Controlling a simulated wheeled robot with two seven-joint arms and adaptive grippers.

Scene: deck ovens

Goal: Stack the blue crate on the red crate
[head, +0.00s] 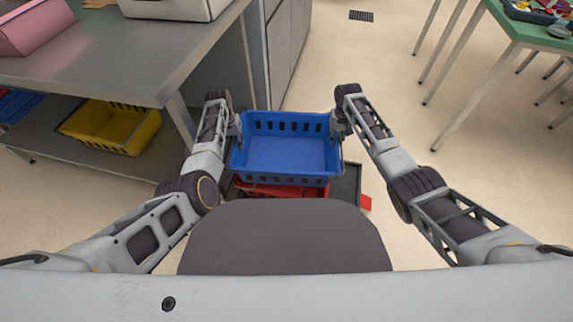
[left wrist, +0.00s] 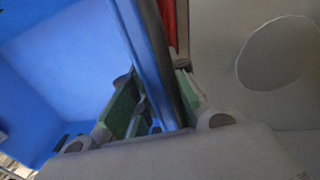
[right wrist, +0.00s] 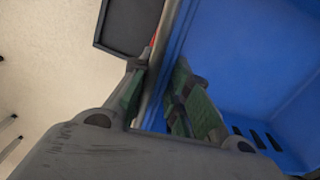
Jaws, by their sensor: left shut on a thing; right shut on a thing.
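The blue crate (head: 285,155) is empty and looks about level in the head view, held between my two arms. The red crate (head: 284,190) is below it, mostly hidden; a strip shows under the blue crate's near side. I cannot tell whether the two crates touch. My left gripper (head: 238,127) is shut on the blue crate's left wall; in the left wrist view its green pads (left wrist: 150,115) are on either side of the wall. My right gripper (head: 336,127) is shut on the right wall, its pads (right wrist: 155,100) on either side of it.
A dark flat platform (head: 347,184) shows under the crates, with a small red piece (head: 365,203) at its right. A steel table (head: 130,65) with a yellow crate (head: 112,127) on its lower shelf stands close on the left. A green table (head: 530,35) is at upper right. Floor to the right is clear.

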